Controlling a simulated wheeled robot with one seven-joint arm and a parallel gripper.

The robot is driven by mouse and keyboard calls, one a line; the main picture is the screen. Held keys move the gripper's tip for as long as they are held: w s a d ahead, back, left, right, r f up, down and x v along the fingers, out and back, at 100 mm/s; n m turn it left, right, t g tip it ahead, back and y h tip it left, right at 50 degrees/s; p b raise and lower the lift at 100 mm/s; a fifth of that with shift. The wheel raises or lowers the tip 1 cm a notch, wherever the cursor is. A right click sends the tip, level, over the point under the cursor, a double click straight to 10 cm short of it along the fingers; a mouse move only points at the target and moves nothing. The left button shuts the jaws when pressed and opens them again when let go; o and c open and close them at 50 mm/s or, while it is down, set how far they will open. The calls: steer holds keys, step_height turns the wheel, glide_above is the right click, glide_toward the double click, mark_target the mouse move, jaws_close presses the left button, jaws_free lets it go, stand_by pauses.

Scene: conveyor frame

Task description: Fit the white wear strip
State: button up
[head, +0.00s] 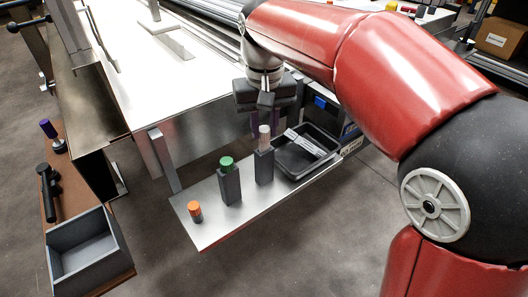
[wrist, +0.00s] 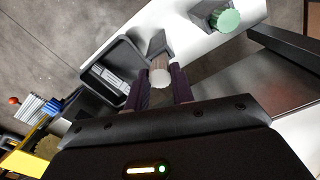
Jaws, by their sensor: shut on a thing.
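My gripper (head: 264,122) comes down from above and is shut on this knob. Whether the block is lifted off the shelf, I cannot tell. A similar block with a green knob (head: 226,162) stands to its left, and an orange knob (head: 195,211) is low at the shelf's left end.
A black tray (head: 285,165) with pale grey strips stands right of the white knob. The conveyor's white belt (head: 165,75) lies behind the shelf. At left, a brown bench (head: 65,190) holds a grey open bin (head: 88,265), a black tool and a purple-topped thing (head: 48,129).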

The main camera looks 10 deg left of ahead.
step_height(320, 180, up, 5)
steer(key=p, duration=0.3)
steer(key=shift+p, duration=0.4)
steer(key=shift+r, duration=2.25)
